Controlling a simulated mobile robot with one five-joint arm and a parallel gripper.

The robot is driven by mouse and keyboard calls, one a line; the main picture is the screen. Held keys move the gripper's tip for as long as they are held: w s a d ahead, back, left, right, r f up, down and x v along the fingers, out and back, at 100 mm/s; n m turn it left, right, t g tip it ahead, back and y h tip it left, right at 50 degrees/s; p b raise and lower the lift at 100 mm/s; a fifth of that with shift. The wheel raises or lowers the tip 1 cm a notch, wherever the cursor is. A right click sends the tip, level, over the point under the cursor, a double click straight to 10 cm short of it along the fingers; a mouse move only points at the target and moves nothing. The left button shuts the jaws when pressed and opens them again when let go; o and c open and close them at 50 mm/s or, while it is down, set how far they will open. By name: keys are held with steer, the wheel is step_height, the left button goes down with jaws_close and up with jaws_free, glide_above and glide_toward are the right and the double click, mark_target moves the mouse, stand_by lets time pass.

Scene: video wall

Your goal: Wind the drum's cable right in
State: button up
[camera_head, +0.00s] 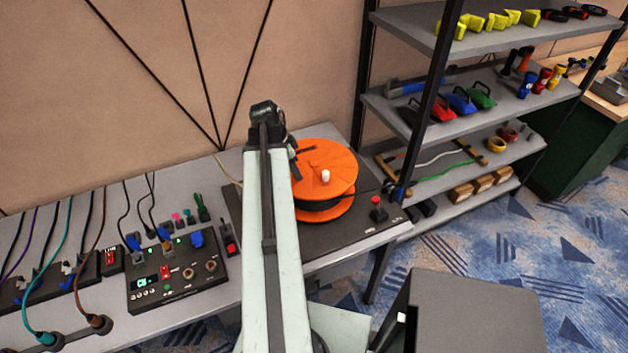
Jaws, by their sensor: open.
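The orange cable drum (333,165) stands on a dark base plate on the bench, right of my arm. A small white knob (325,176) sticks up from its top face. Dark cable shows between its orange flanges. A pale cable (226,170) runs on the bench to the left of my arm; where it leads is hidden. My gripper (290,152) is at the far end of my arm, by the drum's left edge. The arm hides most of it, and nothing shows in it. My arm also covers the drum's left side.
A red button (376,201) stands on the base plate, right of the drum. A control box (176,272) with plugs and cables is on the bench at left. A shelf rack (437,94) with tools rises at right. A dark grey box-like shape fills the lower right.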

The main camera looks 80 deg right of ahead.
step_height(320, 180, up, 7)
steer(key=p, duration=0.7)
steer(key=shift+w, duration=0.15)
